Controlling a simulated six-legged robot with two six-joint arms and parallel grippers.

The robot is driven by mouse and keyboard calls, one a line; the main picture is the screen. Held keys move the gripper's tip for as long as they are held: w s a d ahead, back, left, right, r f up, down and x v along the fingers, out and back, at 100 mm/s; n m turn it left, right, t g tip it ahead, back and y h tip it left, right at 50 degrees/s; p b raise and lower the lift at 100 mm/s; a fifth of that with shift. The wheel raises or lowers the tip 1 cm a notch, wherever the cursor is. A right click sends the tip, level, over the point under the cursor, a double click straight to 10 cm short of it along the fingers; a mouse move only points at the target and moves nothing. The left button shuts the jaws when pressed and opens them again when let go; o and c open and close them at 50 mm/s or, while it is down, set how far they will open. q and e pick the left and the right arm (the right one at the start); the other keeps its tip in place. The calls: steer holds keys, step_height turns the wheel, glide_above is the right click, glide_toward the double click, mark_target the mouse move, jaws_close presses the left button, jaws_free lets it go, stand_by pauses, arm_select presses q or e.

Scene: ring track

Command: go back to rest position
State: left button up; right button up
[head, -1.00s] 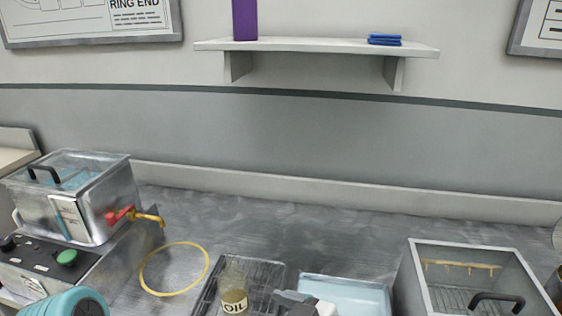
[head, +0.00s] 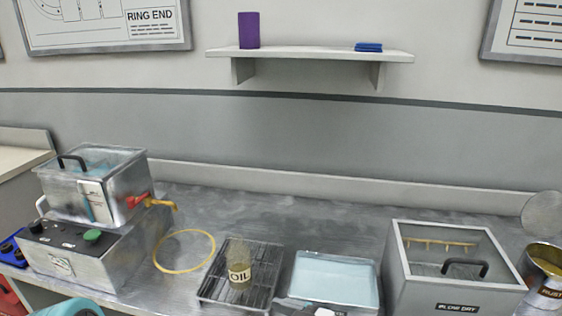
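A dark grey and white gripper part (head: 308,307) pokes up at the bottom edge, in front of the pale blue tray. It looks like my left gripper, but its fingers are mostly cut off, so I cannot tell whether it is open. A teal rounded link (head: 70,308), which seems to be my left arm, shows at the bottom left. My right gripper is not in view. No held thing shows.
The back strip is clear.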

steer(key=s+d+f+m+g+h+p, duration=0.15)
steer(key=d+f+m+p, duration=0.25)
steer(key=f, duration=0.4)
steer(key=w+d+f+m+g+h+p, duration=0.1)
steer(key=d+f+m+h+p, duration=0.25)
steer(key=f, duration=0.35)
arm_select(q)
step_height(320, 180, up, 11)
steer(key=p, duration=0.3)
steer(key=shift+f, duration=0.15)
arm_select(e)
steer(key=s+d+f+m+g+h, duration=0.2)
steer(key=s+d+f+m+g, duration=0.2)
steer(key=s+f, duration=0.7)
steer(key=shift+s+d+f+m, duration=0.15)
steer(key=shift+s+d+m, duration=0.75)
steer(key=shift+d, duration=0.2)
arm_select(q)
steer(key=shift+s, duration=0.1)
steer(key=shift+c, duration=0.7)
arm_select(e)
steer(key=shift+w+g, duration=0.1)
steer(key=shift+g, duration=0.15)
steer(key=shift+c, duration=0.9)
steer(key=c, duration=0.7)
arm_select(q)
steer(key=shift+d, duration=0.1)
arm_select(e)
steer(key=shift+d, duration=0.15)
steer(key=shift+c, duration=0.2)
